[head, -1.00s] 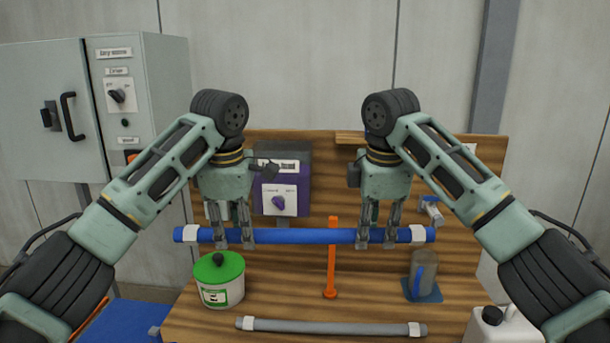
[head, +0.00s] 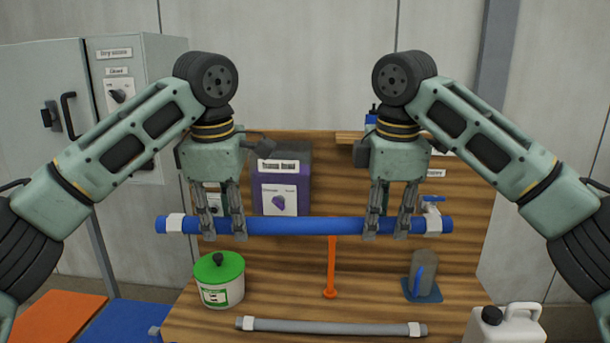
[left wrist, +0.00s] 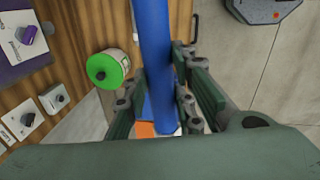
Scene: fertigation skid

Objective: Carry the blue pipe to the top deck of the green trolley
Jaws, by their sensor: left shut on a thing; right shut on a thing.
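The blue pipe (head: 305,226) has a white band near each end and is level above the wooden bench. My left gripper (head: 222,234) is shut on it near its left end. My right gripper (head: 388,234) is shut on it near its right end. In the left wrist view the blue pipe (left wrist: 152,50) runs between the fingers of my left gripper (left wrist: 160,90). I cannot identify a green trolley in these views.
Below the pipe on the wooden bench (head: 290,302) are a green-lidded tub (head: 219,281), an orange post (head: 331,268), a grey pipe (head: 330,327) and a grey cylinder on a blue base (head: 423,276). A white canister (head: 503,325) stands at right. Orange (head: 58,315) and blue (head: 122,322) surfaces lie lower left.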

